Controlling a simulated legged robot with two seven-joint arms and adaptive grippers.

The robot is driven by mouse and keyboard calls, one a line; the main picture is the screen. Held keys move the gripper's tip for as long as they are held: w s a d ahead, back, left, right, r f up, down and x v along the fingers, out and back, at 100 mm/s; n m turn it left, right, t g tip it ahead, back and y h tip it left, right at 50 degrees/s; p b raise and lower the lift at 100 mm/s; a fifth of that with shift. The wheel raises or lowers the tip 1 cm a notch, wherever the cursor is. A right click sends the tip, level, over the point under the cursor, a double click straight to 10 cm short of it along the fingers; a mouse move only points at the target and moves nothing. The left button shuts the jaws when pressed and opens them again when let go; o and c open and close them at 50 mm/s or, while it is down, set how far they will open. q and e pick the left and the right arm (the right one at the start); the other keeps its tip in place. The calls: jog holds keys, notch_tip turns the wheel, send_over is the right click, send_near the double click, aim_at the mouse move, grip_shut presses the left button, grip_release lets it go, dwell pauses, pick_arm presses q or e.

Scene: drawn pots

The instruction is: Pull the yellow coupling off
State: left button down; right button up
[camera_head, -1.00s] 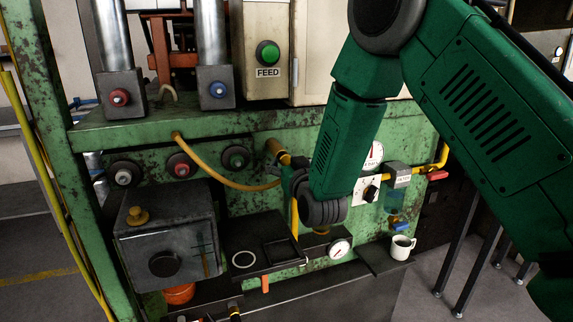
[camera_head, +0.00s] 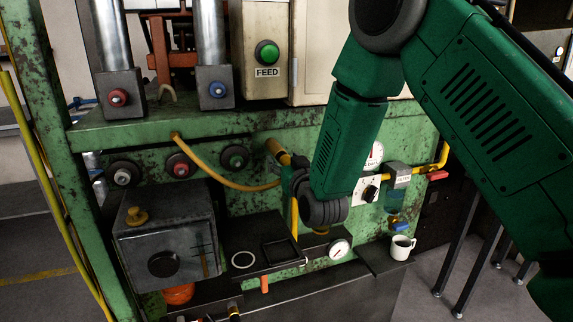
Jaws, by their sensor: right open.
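The yellow coupling (camera_head: 274,147) shows on the green machine's front, at the end of the yellow hose (camera_head: 222,182) that droops from the shelf edge. My right gripper (camera_head: 288,172) is at the coupling, just below and right of it, mostly hidden behind my own green wrist. Its jaws are open. I cannot tell whether they touch the coupling. My left gripper is not in view.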

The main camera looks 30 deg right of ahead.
jog(key=shift+w+d+r, duration=0.1)
jog(key=shift+d+r, duration=0.2)
jog(key=shift+r, duration=0.05)
grip_shut()
jog(key=shift+s+f, duration=0.3)
jog(key=shift+s+r, duration=0.1)
jog(key=shift+s, duration=0.8)
jog(key=shift+s+a+f, duration=0.15)
jog(key=shift+s+f, duration=0.1)
jog(key=shift+s, duration=0.1)
jog(key=shift+s+a+r, duration=0.15)
jog(key=shift+s+a, duration=0.3)
jog(key=shift+s, duration=0.9)
